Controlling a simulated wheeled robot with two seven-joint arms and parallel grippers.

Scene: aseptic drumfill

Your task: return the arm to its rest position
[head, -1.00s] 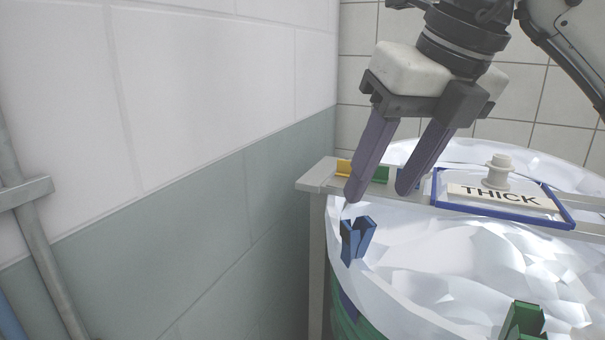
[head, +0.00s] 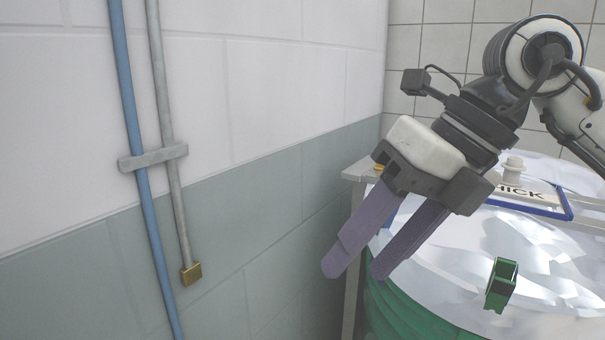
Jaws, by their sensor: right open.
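My right gripper (head: 355,272) is in the head view, right of the middle. Its two purple-grey fingers are apart and point down and to the left. Nothing is between them. It hangs in front of the left edge of the drum (head: 412,318) and hides part of that edge and of the shelf behind. My right arm (head: 535,60) comes in from the upper right. My left gripper is not in view.
The drum is green with a shiny white liner (head: 460,260). A green clip (head: 501,284) sits on its near rim. A blue-edged tray with a sign (head: 530,193) and a grey shelf (head: 357,173) are behind. A blue pipe (head: 137,150) and a grey pipe (head: 170,170) run down the left wall.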

